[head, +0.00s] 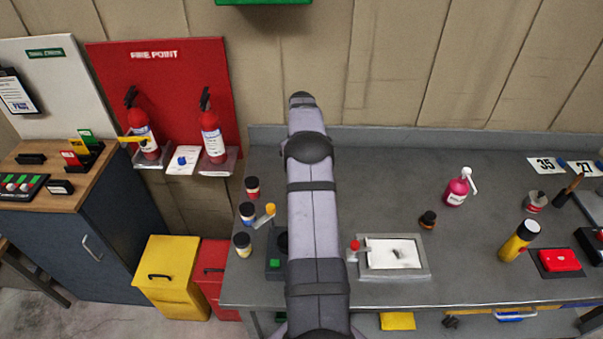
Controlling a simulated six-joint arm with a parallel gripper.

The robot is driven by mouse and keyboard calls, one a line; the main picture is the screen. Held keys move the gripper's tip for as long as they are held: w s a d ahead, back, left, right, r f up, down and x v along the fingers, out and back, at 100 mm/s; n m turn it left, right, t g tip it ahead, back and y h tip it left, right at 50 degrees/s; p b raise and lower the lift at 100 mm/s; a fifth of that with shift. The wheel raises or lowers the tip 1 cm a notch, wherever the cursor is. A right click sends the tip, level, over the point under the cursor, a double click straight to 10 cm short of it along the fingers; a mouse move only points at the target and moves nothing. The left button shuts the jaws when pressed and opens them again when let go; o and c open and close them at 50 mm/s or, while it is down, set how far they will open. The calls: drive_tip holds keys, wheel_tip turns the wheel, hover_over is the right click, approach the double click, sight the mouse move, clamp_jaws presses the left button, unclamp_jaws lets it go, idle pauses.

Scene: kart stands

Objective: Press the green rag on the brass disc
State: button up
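My arm rises from the bottom edge through the middle of the head view. My gripper does not show. I cannot make out a green rag or a brass disc for certain. A small dark block with a bright green patch (274,263) sits on the grey bench (470,235), close to the left of my arm. What the patch is, I cannot tell. A small item with a round yellow-orange top (270,208) stands farther back, also left of my arm. My arm hides a strip of the bench.
Several dark-lidded jars (242,244) stand at the bench's left end. Right of my arm are a framed white tray (425,270), a pink pump bottle (457,188) and a yellow flashlight (519,241). Two fire extinguishers (214,138) hang on the red board. The bench's back middle is clear.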

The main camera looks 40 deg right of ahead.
drive_tip(key=shift+f+b, duration=0.65)
drive_tip(key=shift+f, duration=0.6)
idle(2.5)
drive_tip(key=shift+r, duration=0.1)
drive_tip(key=shift+r+p, duration=2.4)
drive_tip(key=shift+r, duration=1.1)
drive_tip(key=w+a+f+b, duration=0.2)
drive_tip(key=a, duration=0.8)
drive_tip(key=w+a+f+b, duration=0.1)
drive_tip(key=a+b, duration=0.2)
drive_tip(key=a, duration=0.8)
drive_tip(key=s+a+f+b, duration=0.1)
drive_tip(key=s+a, duration=0.3)
drive_tip(key=a, duration=0.4)
drive_tip(key=s+a+f+b, duration=0.2)
drive_tip(key=s+a, duration=0.3)
drive_tip(key=a, duration=0.4)
drive_tip(key=shift+s+a+f, duration=0.15)
drive_tip(key=shift+s+f, duration=0.15)
drive_tip(key=shift+f, duration=0.25)
